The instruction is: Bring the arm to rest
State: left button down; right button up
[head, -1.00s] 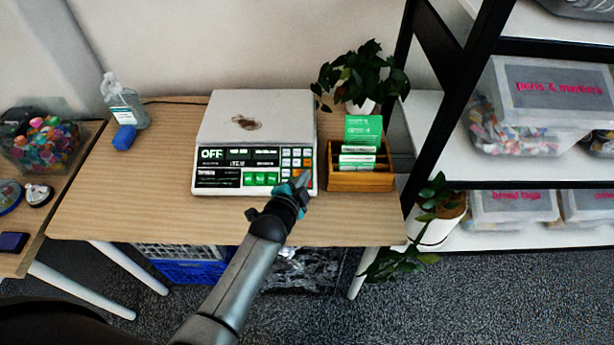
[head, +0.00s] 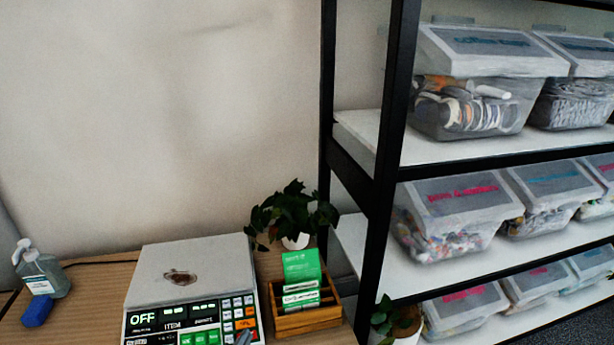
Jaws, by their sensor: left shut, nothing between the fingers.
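Only the tip of my left gripper (head: 243,338) shows, at the bottom edge of the head view. It is in front of the keypad of the white scale (head: 205,261) and is shut and empty. Whether it touches the keys cannot be told. The rest of this arm is below the picture. My right gripper is out of view.
The scale reads OFF and bears a small brown item (head: 180,277). A wooden card box (head: 308,320), a potted plant (head: 290,215) and a sanitizer bottle (head: 42,272) stand on the wooden table (head: 95,290). A black-framed shelf (head: 375,150) with clear bins rises at right.

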pick_arm(q)
jog(key=s+a+r+n+g, duration=0.1)
jog(key=s+r+n+g, duration=0.3)
jog(key=s, duration=0.9)
jog(key=s+r+n+g, duration=0.2)
jog(key=s+n+g, duration=0.3)
jog(key=s, duration=0.8)
notch_tip(320, 180, down, 24)
jog(key=s+g+b, duration=0.1)
jog(key=s+b, duration=0.1)
jog(key=s+a+f+g+b, duration=0.1)
jog(key=s+a+f+b, duration=0.1)
jog(key=s+f, duration=1.3)
jog(key=shift+s+a+f+m+g+y, duration=0.2)
jog(key=shift+a+f+m+g+y, duration=0.15)
jog(key=shift+f+m, duration=0.1)
jog(key=shift+s, duration=0.15)
